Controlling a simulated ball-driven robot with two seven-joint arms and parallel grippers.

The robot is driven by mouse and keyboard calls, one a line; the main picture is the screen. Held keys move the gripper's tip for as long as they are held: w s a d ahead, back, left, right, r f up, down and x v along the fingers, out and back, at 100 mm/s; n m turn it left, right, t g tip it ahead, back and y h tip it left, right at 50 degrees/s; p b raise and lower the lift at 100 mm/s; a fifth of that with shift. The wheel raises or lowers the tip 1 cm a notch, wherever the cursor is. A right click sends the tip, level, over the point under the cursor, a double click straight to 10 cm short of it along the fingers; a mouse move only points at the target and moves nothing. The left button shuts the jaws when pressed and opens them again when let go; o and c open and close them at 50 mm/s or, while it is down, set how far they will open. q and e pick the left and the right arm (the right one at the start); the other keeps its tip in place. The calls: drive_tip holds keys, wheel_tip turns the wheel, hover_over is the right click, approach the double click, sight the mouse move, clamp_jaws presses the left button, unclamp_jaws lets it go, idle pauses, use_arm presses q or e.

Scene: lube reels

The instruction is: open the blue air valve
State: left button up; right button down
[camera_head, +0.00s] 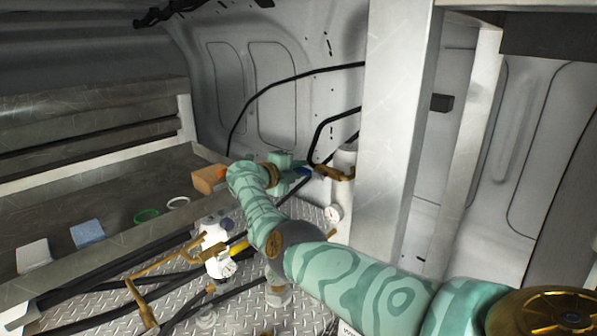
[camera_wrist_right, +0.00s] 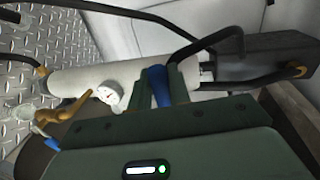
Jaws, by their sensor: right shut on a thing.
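The blue air valve handle (camera_head: 304,171) shows at the tips of my right gripper (camera_head: 298,170) in the head view. In the right wrist view the blue handle (camera_wrist_right: 160,86) stands between the two fingers of my right gripper (camera_wrist_right: 163,84), which is shut on it. Brass fittings (camera_head: 336,173) lie just right of the handle, by a white cylinder (camera_head: 344,160). My fingers hide part of the handle, and I cannot tell its exact angle. My left gripper is in neither view.
A gauge (camera_head: 332,212) sits below the valve. A white pump-like unit (camera_head: 213,240) with brass rods stands left of my arm. A grey post (camera_head: 390,130) rises close on the right. A shelf (camera_head: 120,205) at left holds small blocks and rings. Black hoses cross the wall.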

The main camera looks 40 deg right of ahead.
drive_tip(key=shift+f, duration=0.1)
drive_tip(key=c, duration=1.4)
unclamp_jaws()
drive_tip(key=shift+d, duration=0.1)
drive_tip(key=shift+o, duration=0.2)
drive_tip(key=shift+a, duration=0.55)
drive_tip(key=b+v, duration=0.1)
drive_tip(key=v, duration=1.4)
drive_tip(key=shift+a, duration=0.15)
